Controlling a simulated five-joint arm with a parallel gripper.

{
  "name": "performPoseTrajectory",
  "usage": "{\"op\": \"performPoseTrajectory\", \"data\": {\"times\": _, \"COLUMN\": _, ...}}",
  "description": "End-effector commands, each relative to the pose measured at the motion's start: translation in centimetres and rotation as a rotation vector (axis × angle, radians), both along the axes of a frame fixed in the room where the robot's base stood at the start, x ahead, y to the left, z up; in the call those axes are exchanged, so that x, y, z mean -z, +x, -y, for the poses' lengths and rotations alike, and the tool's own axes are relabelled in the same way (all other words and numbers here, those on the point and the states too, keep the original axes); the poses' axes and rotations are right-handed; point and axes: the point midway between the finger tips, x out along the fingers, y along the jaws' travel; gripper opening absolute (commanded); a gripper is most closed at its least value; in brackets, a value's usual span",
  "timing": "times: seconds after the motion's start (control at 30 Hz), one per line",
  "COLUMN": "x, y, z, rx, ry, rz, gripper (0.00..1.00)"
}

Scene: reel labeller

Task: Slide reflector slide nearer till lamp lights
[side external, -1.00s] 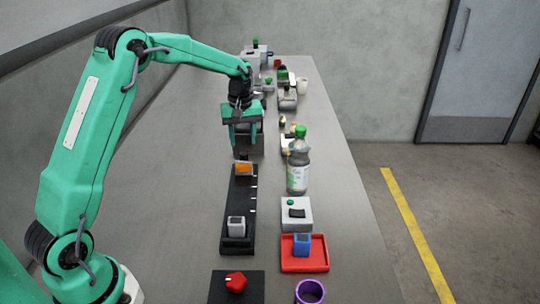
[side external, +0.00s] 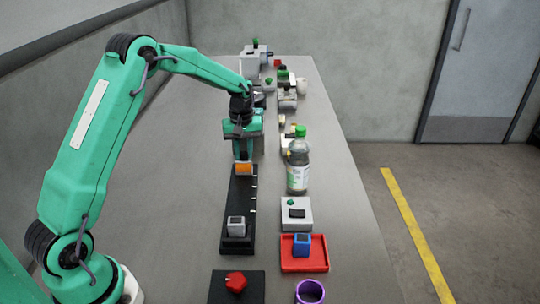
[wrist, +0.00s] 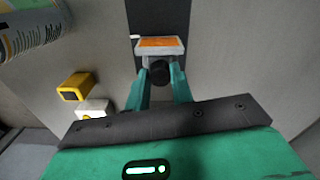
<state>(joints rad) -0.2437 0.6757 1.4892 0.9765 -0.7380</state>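The reflector slide (side external: 244,169), with an orange face, sits near the far end of a black rail (side external: 240,196) with white marks along its right side. In the wrist view the orange-faced slide (wrist: 160,45) has a dark round knob (wrist: 160,73) on its gripper side. My gripper (wrist: 161,82) has its two teal fingers apart, one on each side of the knob; I cannot tell whether they touch it. In the side view my gripper (side external: 244,152) is just beyond the slide. A grey block (side external: 236,227) stands at the rail's near end. I cannot identify the lamp or whether it is lit.
Right of the rail stand a bottle (side external: 298,165), a grey box with a green dome (side external: 297,213) and a red tray (side external: 304,265) holding a blue block. A purple cup (side external: 309,292) and a red knob (side external: 236,283) are nearest. The table left of the rail is clear.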

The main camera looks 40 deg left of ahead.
Motion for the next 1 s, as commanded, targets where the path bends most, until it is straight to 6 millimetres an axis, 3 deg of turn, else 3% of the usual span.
{"op": "performPoseTrajectory", "data": {"times": 0.27, "x": 0.0, "y": -0.1, "z": 0.1, "rx": 0.000, "ry": 0.000, "rz": 0.000, "gripper": 0.00}}
{"op": "performPoseTrajectory", "data": {"times": 0.7, "x": -0.1, "y": -3.0, "z": 3.1, "rx": 0.002, "ry": 0.000, "rz": 0.000, "gripper": 0.00}}
{"op": "performPoseTrajectory", "data": {"times": 1.0, "x": -0.1, "y": -3.5, "z": 3.6, "rx": 0.000, "ry": 0.000, "rz": 0.001, "gripper": 0.00}}
